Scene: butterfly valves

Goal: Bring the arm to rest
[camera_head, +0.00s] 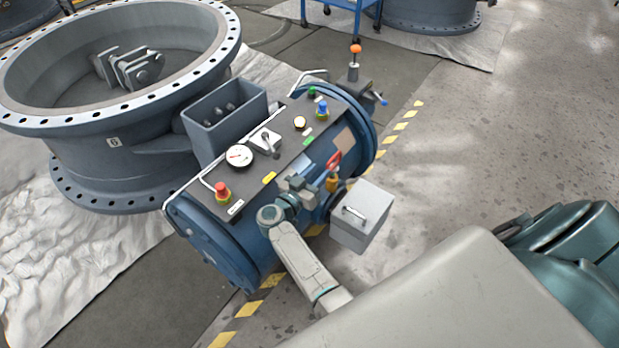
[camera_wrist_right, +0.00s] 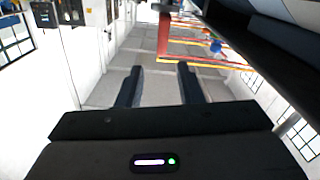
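My right arm (camera_head: 302,262) reaches up from the bottom of the head view. Its gripper (camera_head: 298,186) appears over the near side of a blue cylindrical unit with a dark control panel (camera_head: 262,178); I cannot tell whether it touches it. In the right wrist view the two dark fingers of the right gripper (camera_wrist_right: 160,68) stand apart, with only grey floor seen between them. Nothing is held. My left gripper is in neither view.
A grey box (camera_head: 361,214) sits beside the arm. A large flanged valve body (camera_head: 122,150) stands left. Floor at right is clear.

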